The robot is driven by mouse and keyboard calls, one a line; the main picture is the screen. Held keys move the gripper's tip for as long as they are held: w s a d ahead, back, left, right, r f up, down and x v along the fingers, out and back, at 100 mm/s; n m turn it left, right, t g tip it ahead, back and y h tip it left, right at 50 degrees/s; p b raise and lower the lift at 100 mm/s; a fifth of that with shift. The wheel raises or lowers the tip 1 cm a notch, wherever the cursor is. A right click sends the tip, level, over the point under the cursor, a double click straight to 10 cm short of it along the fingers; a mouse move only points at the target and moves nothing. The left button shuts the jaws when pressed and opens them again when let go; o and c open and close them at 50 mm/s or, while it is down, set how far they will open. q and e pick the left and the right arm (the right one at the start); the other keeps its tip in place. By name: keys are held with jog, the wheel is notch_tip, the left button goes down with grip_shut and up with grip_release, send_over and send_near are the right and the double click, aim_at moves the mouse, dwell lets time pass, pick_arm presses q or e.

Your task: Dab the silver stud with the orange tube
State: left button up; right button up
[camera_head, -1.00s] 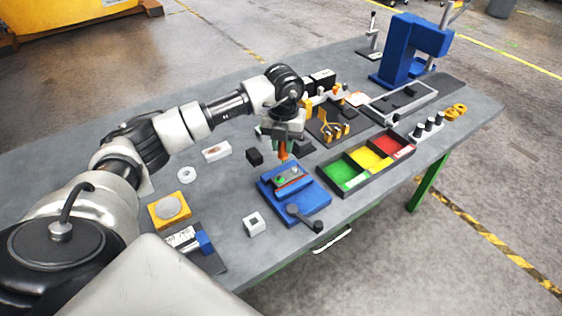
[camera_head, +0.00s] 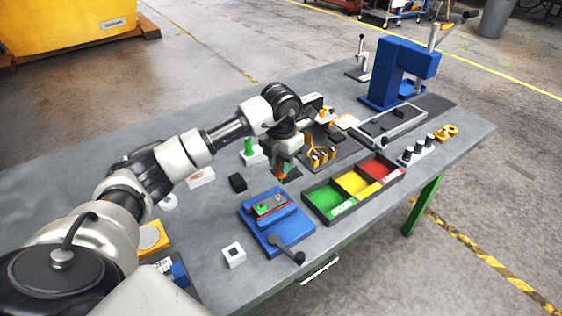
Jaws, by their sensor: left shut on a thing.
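My left gripper (camera_head: 286,150) is shut on the orange tube (camera_head: 284,166), whose orange part shows below the fingers, pointing down. The tube is above and behind the blue vice fixture (camera_head: 290,232), apart from it. The silver stud seems to be the small pale spot (camera_head: 277,198) on the plate in the fixture, beside a green stud (camera_head: 264,209); it is too small to be sure. The tube's tip does not touch either stud. My right gripper is out of view.
A bin tray with green, yellow and red compartments (camera_head: 323,198) stands right of the fixture. A black block (camera_head: 237,183) and a white block with a green top (camera_head: 249,146) lie left of the gripper. A white block with a dark square (camera_head: 233,255) is in front.

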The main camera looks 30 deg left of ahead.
aim_at(281, 180)
pick_arm(q)
jog(key=shift+w+f+b, duration=0.1)
jog(key=shift+f+b, duration=0.25)
jog(key=shift+f, duration=0.25)
jog(key=shift+f+b, duration=0.55)
jog(key=shift+f, duration=0.15)
jog(key=shift+f+b, duration=0.6)
jog(key=shift+f, duration=0.3)
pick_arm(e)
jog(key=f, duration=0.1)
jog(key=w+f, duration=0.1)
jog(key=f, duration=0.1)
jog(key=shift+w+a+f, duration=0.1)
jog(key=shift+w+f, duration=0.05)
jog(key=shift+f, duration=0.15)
pick_arm(q)
jog(key=shift+f+b, duration=0.85)
jog(key=shift+f, duration=0.1)
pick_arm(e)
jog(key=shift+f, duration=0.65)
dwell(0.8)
pick_arm(q)
jog(key=shift+r, duration=0.15)
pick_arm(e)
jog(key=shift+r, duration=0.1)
